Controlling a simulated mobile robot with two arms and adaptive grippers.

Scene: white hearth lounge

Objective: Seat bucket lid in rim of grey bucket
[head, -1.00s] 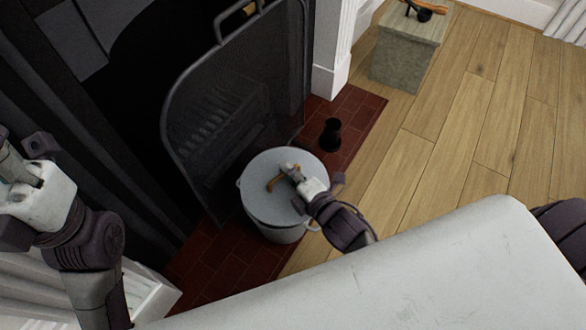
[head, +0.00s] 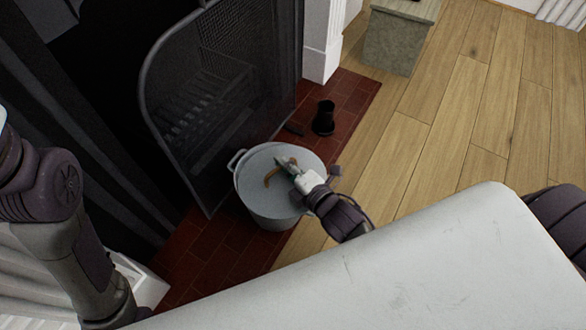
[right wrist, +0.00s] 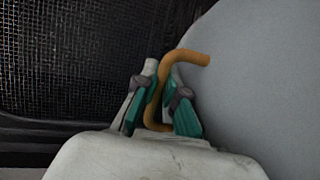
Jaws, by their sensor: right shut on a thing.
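The grey bucket (head: 270,217) stands on the red brick hearth in the head view, with a side handle at its left. The round grey bucket lid (head: 252,176) covers its top; I cannot tell whether it sits in the rim or just above it. My right gripper (head: 283,165) is shut on the lid's tan bent handle (head: 270,179). The right wrist view shows the handle (right wrist: 188,57) between the green-padded fingers, with the lid's grey surface (right wrist: 262,75) at right. My left arm enters at the left edge of the head view, its gripper out of frame.
A dark mesh fire screen (head: 190,100) stands close to the bucket's left. A small black object (head: 324,118) stands on the hearth (head: 352,98) behind it. A stone block (head: 396,42) stands farther back on the wood floor (head: 450,110), which is clear at right.

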